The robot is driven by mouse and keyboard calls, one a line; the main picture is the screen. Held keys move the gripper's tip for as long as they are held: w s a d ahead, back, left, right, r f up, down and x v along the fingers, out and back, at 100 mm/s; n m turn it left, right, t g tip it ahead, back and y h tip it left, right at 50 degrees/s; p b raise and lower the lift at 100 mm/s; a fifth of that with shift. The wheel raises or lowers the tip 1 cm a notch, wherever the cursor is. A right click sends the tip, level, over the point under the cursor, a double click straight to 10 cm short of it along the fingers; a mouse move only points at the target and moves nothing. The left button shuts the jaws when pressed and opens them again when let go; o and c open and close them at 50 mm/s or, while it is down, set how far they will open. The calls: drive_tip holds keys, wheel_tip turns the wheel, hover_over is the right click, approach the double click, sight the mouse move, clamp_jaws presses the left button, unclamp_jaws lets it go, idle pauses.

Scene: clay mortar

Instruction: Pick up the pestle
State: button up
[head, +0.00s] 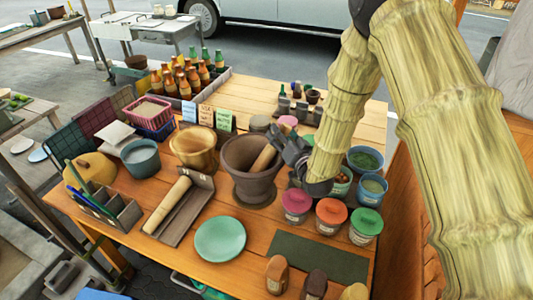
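A dark brown clay mortar (241,187) stands upright near the middle of the wooden table. A tan pestle (264,158) leans in it, tilted to the upper right, its lower end hidden inside the bowl. My dark grey gripper (283,146) reaches in from the right, its fingers beside the pestle's upper end, over the mortar's right rim. Whether the fingers touch the pestle or are closed is too small to tell. A second wooden, pestle-like rod (166,207) lies in a grey tray (188,214) to the left.
A brass-coloured pot (194,147) stands left of the mortar. A green plate (220,239) lies in front. Lidded jars (331,215) and bowls crowd the right side beneath my arm. Bottles (186,79) stand in a crate behind. Bare wood shows around the plate.

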drive_tip(key=shift+w+a, duration=0.1)
drive_tip(key=shift+w, duration=0.15)
drive_tip(key=shift+c, duration=1)
clamp_jaws()
drive_tip(key=shift+r, duration=0.1)
drive_tip(key=shift+r+b, duration=1.55)
drive_tip(key=shift+r, duration=3.4)
